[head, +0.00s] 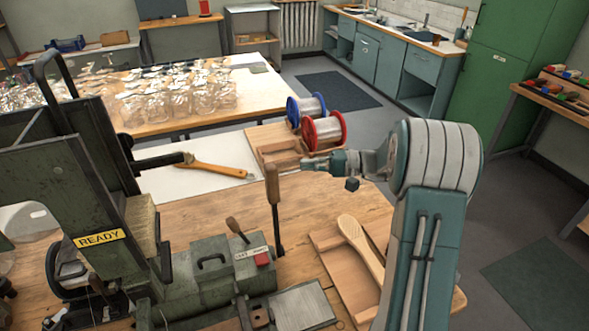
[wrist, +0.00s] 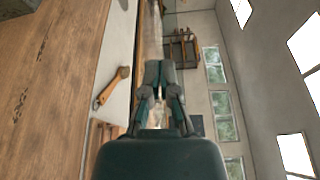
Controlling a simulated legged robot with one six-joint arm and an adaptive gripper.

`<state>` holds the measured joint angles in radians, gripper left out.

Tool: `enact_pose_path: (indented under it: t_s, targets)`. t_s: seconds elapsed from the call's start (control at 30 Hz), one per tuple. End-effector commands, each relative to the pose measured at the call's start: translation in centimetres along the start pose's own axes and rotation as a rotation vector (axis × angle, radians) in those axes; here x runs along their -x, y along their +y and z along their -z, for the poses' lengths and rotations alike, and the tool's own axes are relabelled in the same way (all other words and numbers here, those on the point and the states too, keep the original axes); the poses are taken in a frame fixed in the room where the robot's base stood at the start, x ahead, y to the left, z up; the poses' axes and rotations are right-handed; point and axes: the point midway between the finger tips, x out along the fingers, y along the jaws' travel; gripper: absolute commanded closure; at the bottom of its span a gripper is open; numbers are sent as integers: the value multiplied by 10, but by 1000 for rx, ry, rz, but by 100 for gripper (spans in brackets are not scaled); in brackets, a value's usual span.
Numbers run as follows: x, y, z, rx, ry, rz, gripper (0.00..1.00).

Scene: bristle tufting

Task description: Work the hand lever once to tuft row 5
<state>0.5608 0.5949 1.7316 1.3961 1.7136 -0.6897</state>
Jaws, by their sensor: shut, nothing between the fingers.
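The green tufting machine (head: 60,190) stands at the left of the bench, with a yellow READY plate (head: 100,238) on it. An upright lever with a wooden grip (head: 272,184) on a dark rod stands at its right side. My gripper (head: 306,164) is shut and empty, just right of the top of that grip in the head view; I cannot tell the gap in depth. In the wrist view its fingers (wrist: 159,76) are together and point away, and I cannot make out the lever there.
A wooden brush body (head: 362,246) lies in a tray (head: 330,243) at the right. Red and blue spools (head: 322,131) stand behind my gripper. An orange-handled tool (head: 212,168) lies on a white sheet (head: 160,184). A short lever (head: 236,228) and red button (head: 262,260) sit on the machine's base.

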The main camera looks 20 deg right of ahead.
Motion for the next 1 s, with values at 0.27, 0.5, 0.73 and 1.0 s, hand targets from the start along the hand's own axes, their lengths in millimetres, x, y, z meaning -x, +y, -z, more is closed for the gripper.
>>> enact_pose_path:
  t_s: [0.27,0.5,0.73,1.0]
  targets:
    - [-53,0,-1,1,-6,-1,100]
    - [-85,0,-8,-1,0,-1,100]
    - [-75,0,-34,-2,-1,-1,100]
    - [-74,0,-39,0,-2,-1,100]
